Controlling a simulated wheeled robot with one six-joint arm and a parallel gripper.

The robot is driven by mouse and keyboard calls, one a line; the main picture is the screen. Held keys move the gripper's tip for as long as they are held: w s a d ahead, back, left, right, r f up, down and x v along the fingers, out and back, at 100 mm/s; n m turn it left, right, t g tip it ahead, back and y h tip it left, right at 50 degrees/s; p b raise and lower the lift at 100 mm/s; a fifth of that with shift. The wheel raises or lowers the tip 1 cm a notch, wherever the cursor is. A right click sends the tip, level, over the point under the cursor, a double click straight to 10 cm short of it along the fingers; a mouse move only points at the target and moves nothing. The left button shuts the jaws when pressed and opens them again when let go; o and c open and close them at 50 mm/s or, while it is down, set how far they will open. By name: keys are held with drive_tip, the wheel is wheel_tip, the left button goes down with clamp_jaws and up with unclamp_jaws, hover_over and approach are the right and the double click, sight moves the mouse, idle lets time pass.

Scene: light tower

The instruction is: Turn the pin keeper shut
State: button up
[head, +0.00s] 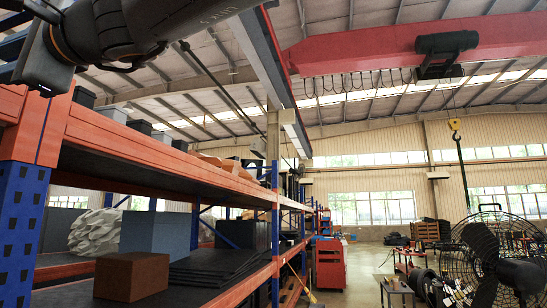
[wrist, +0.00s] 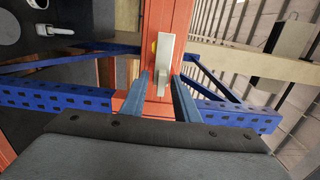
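My gripper (wrist: 158,80) has two blue-grey fingers reaching up from the dark palm, one on each side of the keeper's lower end. The fingers stand apart, with gaps visible beside the keeper; contact cannot be told. In the head view the keeper and fingers are not visible; only my arm shows at the top left.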

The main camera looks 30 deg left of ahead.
drive_tip(key=shift+w, duration=0.1)
drive_tip(key=b+v, duration=0.2)
drive_tip(key=v, duration=0.6)
drive_tip(key=shift+b, duration=0.35)
drive_tip(key=shift+r, duration=0.1)
